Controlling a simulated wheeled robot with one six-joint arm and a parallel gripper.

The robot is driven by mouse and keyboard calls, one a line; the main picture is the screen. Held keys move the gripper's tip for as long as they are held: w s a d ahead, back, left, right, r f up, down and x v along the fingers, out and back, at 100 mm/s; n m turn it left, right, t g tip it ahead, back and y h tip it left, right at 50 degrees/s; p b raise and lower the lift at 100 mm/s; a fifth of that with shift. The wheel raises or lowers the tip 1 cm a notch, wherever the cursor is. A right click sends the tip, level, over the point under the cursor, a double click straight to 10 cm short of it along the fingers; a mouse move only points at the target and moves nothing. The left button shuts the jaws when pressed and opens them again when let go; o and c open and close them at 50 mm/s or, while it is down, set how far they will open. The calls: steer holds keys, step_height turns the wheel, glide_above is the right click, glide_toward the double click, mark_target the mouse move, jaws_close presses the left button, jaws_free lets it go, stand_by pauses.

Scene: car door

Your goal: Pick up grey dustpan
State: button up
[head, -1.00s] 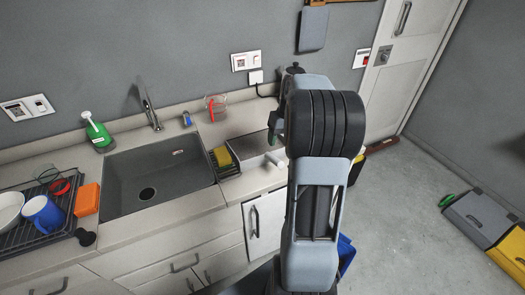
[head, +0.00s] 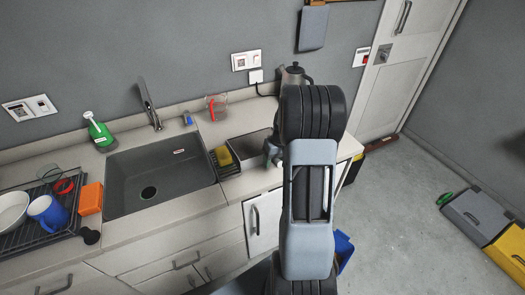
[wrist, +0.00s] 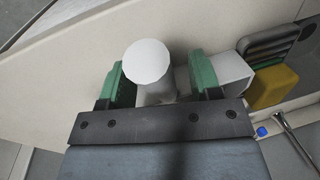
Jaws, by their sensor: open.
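What looks like the grey dustpan (head: 250,146) lies on the counter just right of the small rack, partly hidden by my arm in the head view. In the wrist view, a pale round-ended handle (wrist: 147,62) stands between my green fingertips, and a light grey body (wrist: 226,72) lies to its right. My gripper (wrist: 157,82) is open, with one finger on each side of the handle. I cannot tell whether either finger touches it. In the head view my gripper is mostly hidden behind my arm.
A small rack with a yellow sponge (head: 224,157) stands left of the dustpan, beside the sink (head: 160,175). A kettle (head: 294,73) and a measuring jug (head: 216,106) stand behind. A grey-blue flat thing (head: 312,27) hangs on the wall.

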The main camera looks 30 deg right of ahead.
steer(key=shift+c, duration=0.5)
jaws_close()
